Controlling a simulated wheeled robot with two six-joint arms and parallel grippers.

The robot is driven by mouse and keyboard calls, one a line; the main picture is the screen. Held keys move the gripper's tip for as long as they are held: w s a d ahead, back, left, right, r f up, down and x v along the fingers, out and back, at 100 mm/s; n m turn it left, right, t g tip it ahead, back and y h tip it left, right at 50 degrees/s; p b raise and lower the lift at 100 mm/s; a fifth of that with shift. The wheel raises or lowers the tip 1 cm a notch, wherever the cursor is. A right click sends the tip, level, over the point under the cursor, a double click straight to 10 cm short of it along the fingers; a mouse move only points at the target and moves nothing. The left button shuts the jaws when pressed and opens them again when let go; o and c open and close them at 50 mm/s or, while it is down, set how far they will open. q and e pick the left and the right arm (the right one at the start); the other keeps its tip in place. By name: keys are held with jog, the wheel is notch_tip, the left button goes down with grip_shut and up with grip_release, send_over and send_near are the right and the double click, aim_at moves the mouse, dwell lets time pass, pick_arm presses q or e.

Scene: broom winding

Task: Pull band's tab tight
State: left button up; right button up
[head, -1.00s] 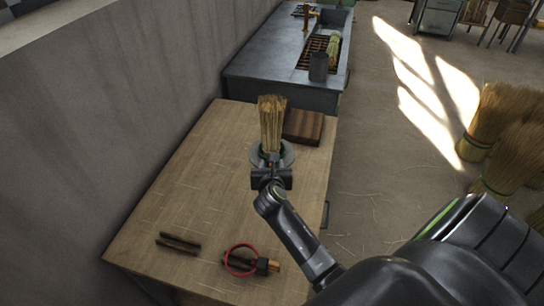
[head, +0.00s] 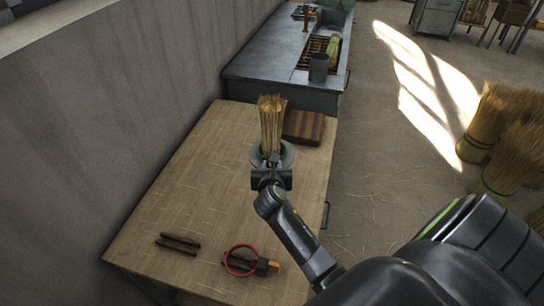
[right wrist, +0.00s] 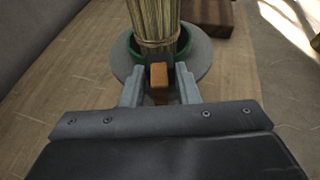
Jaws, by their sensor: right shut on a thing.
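A bundle of straw (head: 271,122) stands upright in a green-rimmed holder on a round grey base (head: 288,156) on the wooden table. In the right wrist view the straw (right wrist: 155,18) has a thin tan band (right wrist: 157,43) around it, low down and just above the green rim (right wrist: 132,46). My right gripper (head: 273,162) is at the near side of the bundle. In the right wrist view its fingers (right wrist: 159,88) are shut on an orange-brown tab (right wrist: 158,75) in front of the band. The join between tab and band is not clear. My left gripper is not in view.
A red ring with a black and orange piece (head: 262,266) and two dark sticks (head: 178,244) lie at the table's near end. A dark wooden block (head: 304,127) lies right of the bundle. A wall (head: 110,110) runs along the left. The middle of the table (head: 200,185) is clear.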

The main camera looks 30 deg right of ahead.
jog(key=shift+s+a, duration=0.1)
jog(key=shift+s, duration=0.05)
jog(key=shift+s+a, duration=0.1)
jog(key=shift+s+f+p, duration=0.1)
jog(key=shift+f+p, duration=0.1)
jog(key=shift+p, duration=0.1)
jog(key=shift+s, duration=0.1)
jog(key=shift+s+a, duration=0.35)
jog(key=shift+s+a+p, duration=0.1)
jog(key=shift+s+p, duration=0.05)
jog(key=shift+p, duration=0.15)
grip_shut()
jog(key=shift+s+a+r, duration=0.15)
jog(key=shift+s+a, duration=0.2)
jog(key=shift+s, duration=0.1)
jog(key=shift+s+a+p, duration=0.1)
jog(key=shift+s+p, duration=0.1)
jog(key=shift+p, duration=0.15)
